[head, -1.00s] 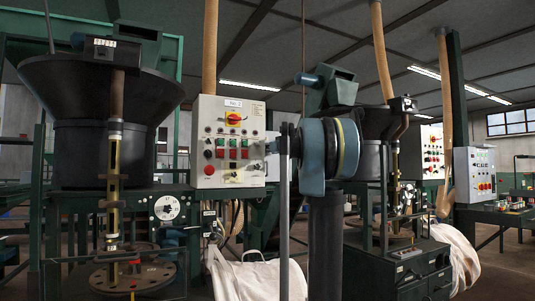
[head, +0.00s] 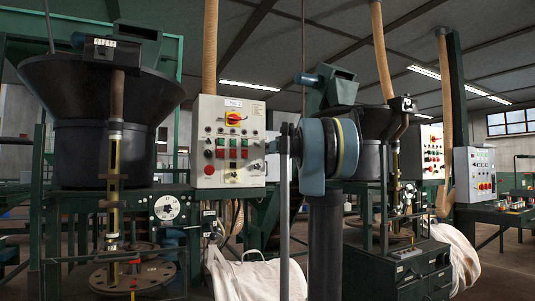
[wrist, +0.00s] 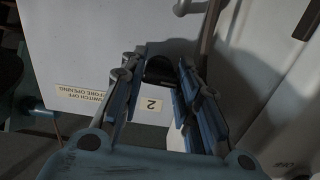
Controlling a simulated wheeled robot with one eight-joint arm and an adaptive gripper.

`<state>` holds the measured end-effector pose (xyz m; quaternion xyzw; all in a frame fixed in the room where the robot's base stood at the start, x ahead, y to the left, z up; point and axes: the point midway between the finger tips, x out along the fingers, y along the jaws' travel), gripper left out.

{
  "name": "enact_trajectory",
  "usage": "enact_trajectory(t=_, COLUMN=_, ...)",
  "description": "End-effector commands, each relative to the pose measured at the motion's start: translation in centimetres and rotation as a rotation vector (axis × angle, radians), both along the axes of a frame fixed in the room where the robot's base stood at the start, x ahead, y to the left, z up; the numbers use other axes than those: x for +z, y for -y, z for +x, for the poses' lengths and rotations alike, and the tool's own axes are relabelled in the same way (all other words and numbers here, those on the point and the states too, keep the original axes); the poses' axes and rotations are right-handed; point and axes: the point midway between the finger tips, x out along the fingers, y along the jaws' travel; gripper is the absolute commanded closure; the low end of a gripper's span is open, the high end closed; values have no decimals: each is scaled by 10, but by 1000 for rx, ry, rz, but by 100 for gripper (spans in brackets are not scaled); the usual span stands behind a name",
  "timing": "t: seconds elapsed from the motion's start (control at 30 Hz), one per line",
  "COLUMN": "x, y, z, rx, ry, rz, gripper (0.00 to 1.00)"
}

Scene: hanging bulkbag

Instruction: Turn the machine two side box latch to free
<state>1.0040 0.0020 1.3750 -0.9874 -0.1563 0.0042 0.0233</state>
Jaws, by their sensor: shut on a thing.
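The side box (wrist: 85,45) of machine two fills the upper left of the wrist view as a pale grey panel. A label with the number 2 and a warning to switch off before opening shows upside down on it. The black latch (wrist: 158,70) sits on this panel, between my finger ends. My gripper (wrist: 163,68) has a blue finger on each side of the latch and is shut on it. The latch's exact angle is hard to read because the fingers partly cover it. In the head view my arm stands in front, and the gripper cannot be made out.
In the head view a control box (head: 228,142) with a red and yellow switch stands left of my arm. A black hopper (head: 100,110) stands at the left. A white bulk bag (head: 250,278) is low in the middle. A pale surface (wrist: 285,110) lies close on the wrist view's right.

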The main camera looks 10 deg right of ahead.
Motion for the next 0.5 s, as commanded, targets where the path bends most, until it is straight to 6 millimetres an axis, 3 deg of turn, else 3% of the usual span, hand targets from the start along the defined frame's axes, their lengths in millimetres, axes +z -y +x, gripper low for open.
enact_trajectory(t=0.5, x=0, y=1, z=0, rx=-1, ry=-125, rz=383, gripper=94)
